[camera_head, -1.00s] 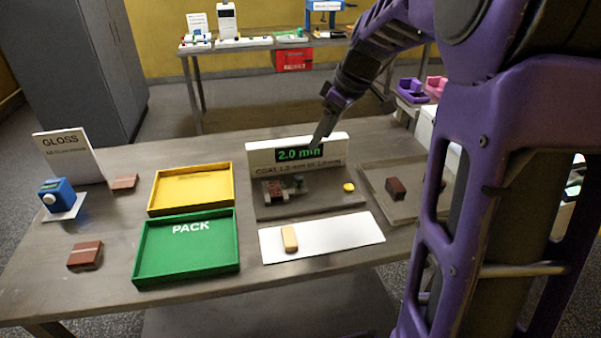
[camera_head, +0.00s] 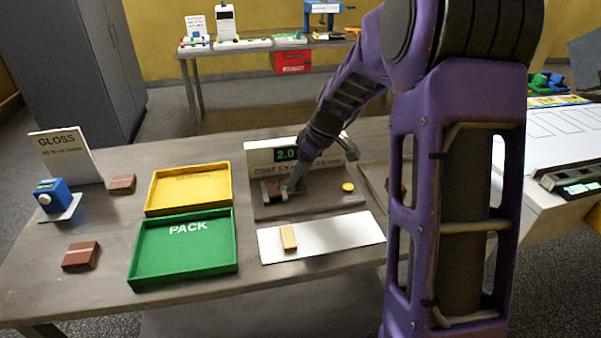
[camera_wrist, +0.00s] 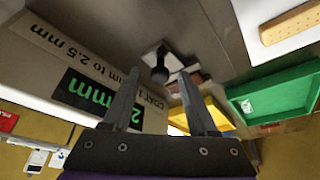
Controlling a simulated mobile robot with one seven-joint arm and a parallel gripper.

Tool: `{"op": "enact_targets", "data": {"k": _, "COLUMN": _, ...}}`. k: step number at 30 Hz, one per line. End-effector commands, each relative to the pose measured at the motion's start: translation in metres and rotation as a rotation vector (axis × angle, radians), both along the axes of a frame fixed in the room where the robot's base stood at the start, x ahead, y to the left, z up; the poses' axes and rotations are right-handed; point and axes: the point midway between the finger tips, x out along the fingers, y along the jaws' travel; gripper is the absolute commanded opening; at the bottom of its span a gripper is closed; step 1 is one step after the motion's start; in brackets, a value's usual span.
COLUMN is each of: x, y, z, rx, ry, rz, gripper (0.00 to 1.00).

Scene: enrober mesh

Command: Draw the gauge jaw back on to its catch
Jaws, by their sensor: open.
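The gauge (camera_head: 258,212) is a grey plate with a backboard whose green display (camera_head: 285,154) starts with "2.0"; the display also shows in the wrist view (camera_wrist: 90,93). A brown coated piece (camera_head: 272,190) sits at the plate's left. Beside it, the small jaw is mostly hidden by my gripper (camera_head: 296,184) in the head view. In the wrist view a dark round-topped knob (camera_wrist: 160,72), apparently the jaw's, stands between the fingertips of my open gripper (camera_wrist: 158,78). I cannot tell whether either finger touches it. The catch cannot be made out.
A yellow button (camera_head: 348,187) is on the plate's right. A white mat with a tan bar (camera_head: 288,238) lies in front. Yellow (camera_head: 150,190) and green PACK (camera_head: 134,255) trays stand left. The backboard (camera_head: 256,146) rises close behind my gripper.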

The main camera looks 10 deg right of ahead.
Motion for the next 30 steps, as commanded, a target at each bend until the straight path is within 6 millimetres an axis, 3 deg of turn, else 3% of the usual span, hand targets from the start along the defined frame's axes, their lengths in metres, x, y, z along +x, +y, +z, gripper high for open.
{"op": "enact_targets", "data": {"k": 3, "x": 0.0000, "y": 0.0000, "z": 0.0003, "rx": 0.000, "ry": 0.000, "rz": 0.000, "gripper": 0.57}}
{"op": "enact_targets", "data": {"k": 13, "x": 0.0000, "y": -0.0002, "z": 0.0006, "rx": -0.001, "ry": -0.001, "rz": 0.000, "gripper": 0.00}}
{"op": "enact_targets", "data": {"k": 30, "x": 0.0002, "y": -0.0004, "z": 0.0009, "rx": 0.000, "ry": -0.001, "rz": 0.000, "gripper": 0.00}}
